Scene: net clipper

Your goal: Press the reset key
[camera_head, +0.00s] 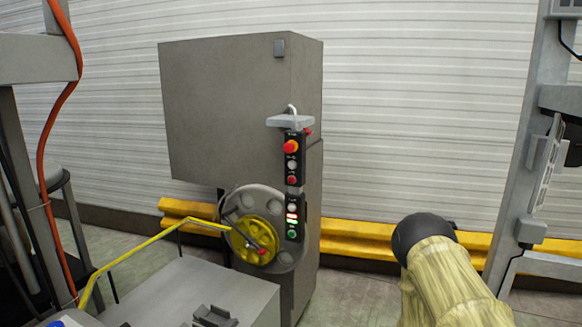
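A narrow black control panel (296,190) runs down the front edge of a grey machine cabinet (225,110). Its upper part has an orange-red button (290,147), a pale round key (292,165) and a red button (292,180). Its lower part has another pale round key (292,207), lit red and white indicators (292,218) and a green-ringed button (293,234). The labels are too small to read, so I cannot tell which is the reset key. A tan-sleeved arm part with a dark round end, likely mine, is at lower right, apart from the panel. My gripper does not show.
A grey post (535,130) stands at right. Yellow rails (350,240) line the wall. An orange hose (48,130) hangs at left.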

